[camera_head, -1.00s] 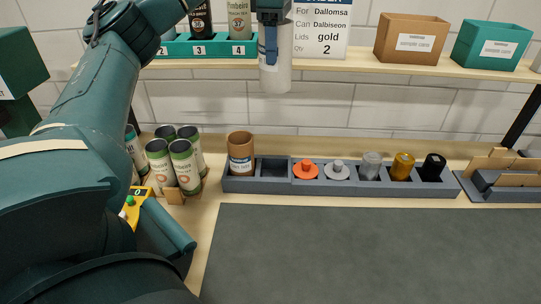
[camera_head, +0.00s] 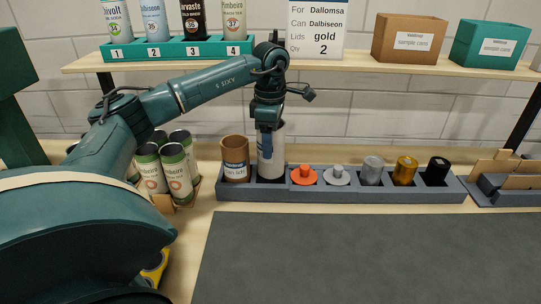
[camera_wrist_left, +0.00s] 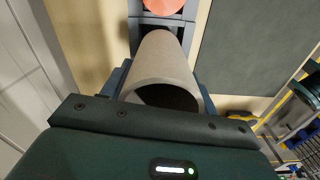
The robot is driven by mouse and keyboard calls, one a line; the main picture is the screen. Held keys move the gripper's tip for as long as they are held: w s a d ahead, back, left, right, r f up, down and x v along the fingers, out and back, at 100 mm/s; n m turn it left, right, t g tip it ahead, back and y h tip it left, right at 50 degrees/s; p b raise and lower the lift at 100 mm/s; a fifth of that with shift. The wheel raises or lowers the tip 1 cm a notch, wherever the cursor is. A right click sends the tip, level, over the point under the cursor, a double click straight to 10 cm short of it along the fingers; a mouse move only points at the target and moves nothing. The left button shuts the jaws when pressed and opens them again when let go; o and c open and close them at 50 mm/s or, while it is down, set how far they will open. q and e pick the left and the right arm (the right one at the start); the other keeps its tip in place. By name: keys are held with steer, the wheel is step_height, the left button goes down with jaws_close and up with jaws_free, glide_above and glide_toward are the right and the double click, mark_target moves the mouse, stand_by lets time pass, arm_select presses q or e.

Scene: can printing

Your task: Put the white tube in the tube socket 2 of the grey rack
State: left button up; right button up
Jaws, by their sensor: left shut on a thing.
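The white tube (camera_head: 278,152) stands upright in the head view, with its lower end at the second compartment from the left of the grey rack (camera_head: 345,191). I cannot tell whether it rests on the bottom. My left gripper (camera_head: 266,146) is shut on the tube near its upper part. In the left wrist view the tube's open end (camera_wrist_left: 165,95) faces the camera, between the fingers. The first compartment holds a brown tube (camera_head: 235,152) with a label. My right gripper is not in view.
Further compartments hold an orange lid (camera_head: 304,176), a light grey lid (camera_head: 336,177) and silver, gold (camera_head: 404,169) and black cylinders. Several green-topped cans (camera_head: 176,170) stand left of the rack. The shelf (camera_head: 330,68) hangs above. The dark mat (camera_head: 370,255) is clear.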

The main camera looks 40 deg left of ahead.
arm_select(q)
steer(key=shift+f, duration=2.4)
steer(key=shift+f, duration=0.1)
steer(key=o, duration=1)
step_height(320, 180, up, 12)
steer(key=shift+r+b, duration=0.15)
steer(key=shift+b, duration=0.2)
